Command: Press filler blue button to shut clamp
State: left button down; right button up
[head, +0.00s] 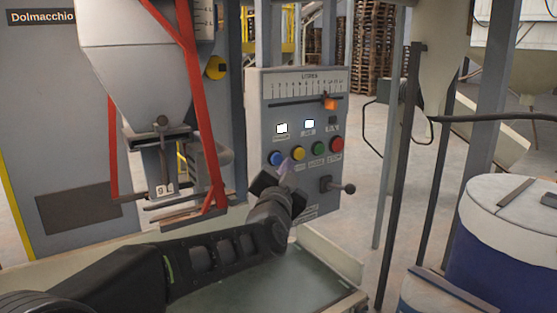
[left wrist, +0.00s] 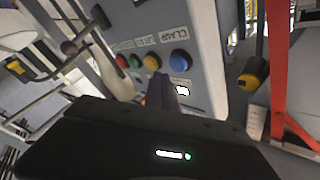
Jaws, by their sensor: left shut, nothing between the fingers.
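The blue button (head: 276,158) is at the left end of a row of coloured buttons on the grey filler panel (head: 262,100). In the left wrist view the blue button (left wrist: 180,60) is fully visible, next to a label reading CLAMP. My left gripper (head: 286,169) is shut and empty, just below the blue and yellow buttons in the head view. In the left wrist view its fingertips (left wrist: 160,90) point at the panel near the yellow button (left wrist: 152,62). I cannot tell whether they touch the panel. Horizontal bars (head: 185,207) sit under the hopper spout. My right gripper is out of view.
Green (head: 318,148) and red (head: 336,144) buttons continue the row to the right. A lever with a black knob (head: 348,188) sticks out below them. Red struts (head: 200,110) flank the hopper (head: 135,60). A blue and white drum (head: 505,245) stands at right.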

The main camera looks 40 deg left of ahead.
pick_arm(q)
jog(key=d, duration=0.1)
jog(key=s+d+p, duration=0.1)
jog(key=d, duration=0.3)
jog(key=shift+s+d+p, duration=0.15)
jog(key=shift+s+p, duration=0.15)
jog(key=shift+p, duration=0.1)
dwell(0.5)
